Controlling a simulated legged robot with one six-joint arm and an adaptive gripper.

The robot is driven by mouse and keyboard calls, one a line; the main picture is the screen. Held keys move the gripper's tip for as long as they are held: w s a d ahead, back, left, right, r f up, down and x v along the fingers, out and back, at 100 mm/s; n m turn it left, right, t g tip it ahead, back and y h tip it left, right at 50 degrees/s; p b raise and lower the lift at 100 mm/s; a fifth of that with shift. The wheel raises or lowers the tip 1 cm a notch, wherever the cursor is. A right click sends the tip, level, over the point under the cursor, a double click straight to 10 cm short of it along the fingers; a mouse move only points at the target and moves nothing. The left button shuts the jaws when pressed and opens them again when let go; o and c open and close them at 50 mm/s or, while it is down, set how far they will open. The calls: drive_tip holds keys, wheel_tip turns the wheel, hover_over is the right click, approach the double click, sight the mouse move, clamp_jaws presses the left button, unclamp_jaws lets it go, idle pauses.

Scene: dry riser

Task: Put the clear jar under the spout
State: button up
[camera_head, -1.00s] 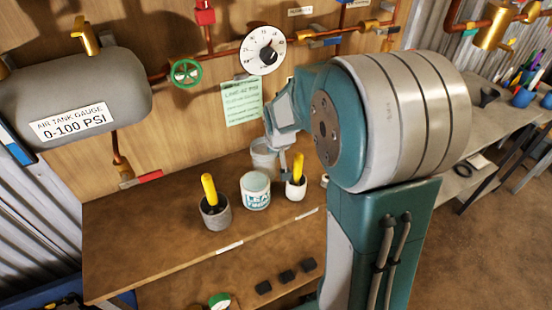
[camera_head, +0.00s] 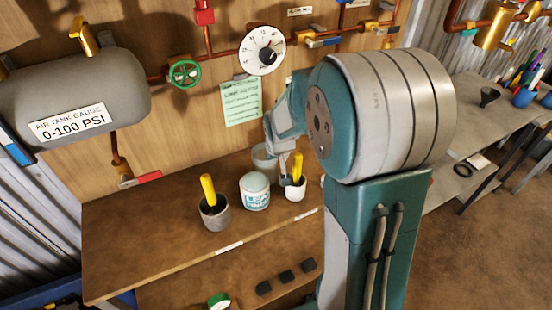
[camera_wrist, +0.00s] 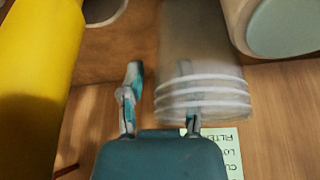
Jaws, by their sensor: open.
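The clear jar (camera_head: 262,164) stands on the wooden bench near the back wall, partly hidden by my gripper in the head view. In the wrist view the clear jar (camera_wrist: 204,60) is blurred, with pale thread rings near its rim. My gripper (camera_wrist: 160,92) is open. Its right finger overlaps the jar in that view, and its left finger is clear of it. I cannot tell whether the right finger touches the jar. In the head view my gripper (camera_head: 288,172) is small and low over the bench. I cannot pick out the spout for sure.
A green note (camera_head: 241,102) hangs behind.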

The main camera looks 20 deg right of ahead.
drive_tip(key=v, duration=1.2)
drive_tip(key=s+a+r+n, duration=0.1)
drive_tip(key=s+a+r, duration=0.3)
drive_tip(key=s, duration=0.4)
drive_tip(key=shift+s+a+r+t+y, duration=0.25)
drive_tip(key=shift+s+a+t+y, duration=0.05)
drive_tip(key=shift+s+t, duration=0.1)
drive_tip(key=shift+o, duration=0.2)
drive_tip(key=s+a+n, duration=0.1)
drive_tip(key=s+a, duration=0.2)
drive_tip(key=s, duration=0.7)
drive_tip(key=shift+r+t+y, duration=0.3)
drive_tip(key=w+d+f+m+g, duration=0.1)
drive_tip(key=w+d+f, duration=0.25)
drive_tip(key=w, duration=0.55)
drive_tip(key=w+d+f+m, duration=0.15)
drive_tip(key=w+d, duration=0.35)
drive_tip(key=w, duration=0.5)
drive_tip(key=shift+n+h, duration=0.25)
drive_tip(key=shift+h, duration=0.15)
drive_tip(key=shift+x, duration=5.5)
drive_tip(key=shift+a+r, duration=0.1)
drive_tip(key=shift+a, duration=0.05)
clamp_jaws()
